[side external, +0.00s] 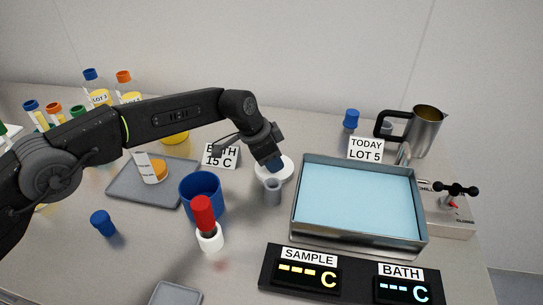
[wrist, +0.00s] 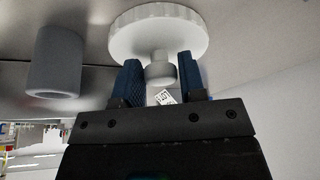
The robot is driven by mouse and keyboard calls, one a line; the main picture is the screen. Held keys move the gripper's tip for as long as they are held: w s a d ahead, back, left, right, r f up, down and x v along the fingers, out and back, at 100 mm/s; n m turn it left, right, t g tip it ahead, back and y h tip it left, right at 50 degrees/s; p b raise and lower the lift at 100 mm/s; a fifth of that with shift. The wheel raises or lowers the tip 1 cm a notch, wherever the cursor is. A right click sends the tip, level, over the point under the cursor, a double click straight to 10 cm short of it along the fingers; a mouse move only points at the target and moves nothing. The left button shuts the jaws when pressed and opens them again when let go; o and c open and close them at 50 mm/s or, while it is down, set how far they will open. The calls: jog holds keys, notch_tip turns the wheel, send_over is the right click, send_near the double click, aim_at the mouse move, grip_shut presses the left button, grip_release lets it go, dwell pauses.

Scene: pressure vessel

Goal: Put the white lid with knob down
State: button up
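The white lid (side external: 287,168) is a round disc under my gripper (side external: 272,163), just behind a small grey cup. In the wrist view the lid (wrist: 158,30) shows its knob (wrist: 160,72) between the two blue fingertips of my gripper (wrist: 160,75). The side view hides the knob behind the fingers.
The small grey cup (side external: 272,192) stands close to the lid. The water bath (side external: 297,218) is to its right. A "BATH 15 C" card (side external: 220,156) stands behind left. Table between holder and bath is clear.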

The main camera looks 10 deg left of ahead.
jog(key=o, duration=0.3)
jog(key=shift+o, duration=0.2)
jog(key=v, duration=1.2)
jog(key=shift+r, duration=0.25)
